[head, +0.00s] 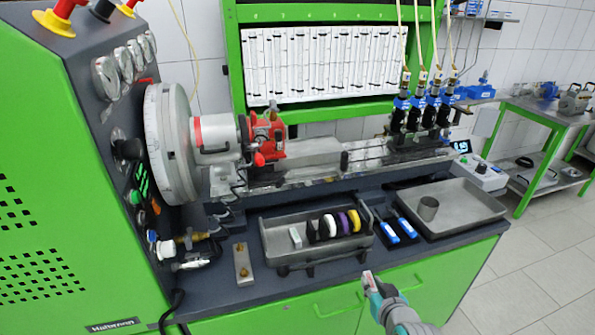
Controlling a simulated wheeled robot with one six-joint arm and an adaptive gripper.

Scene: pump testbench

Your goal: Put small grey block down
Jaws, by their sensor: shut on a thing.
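My gripper (370,284) is low at the front of the green bench, right of centre. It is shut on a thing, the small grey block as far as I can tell. Only a small greyish bit shows at the fingertips, and the fingers hide most of it. The gripper is in front of the bench's front edge, apart from the grey tray (318,262). A light grey upright block (295,238) stands at the left in that tray, beside a row of black, white, purple and yellow discs (338,223).
Two blue-and-black items (401,226) lie between the trays. A metal plate with brass fittings (243,264) is left of the disc tray. Dark bench top is bare near the front edge.

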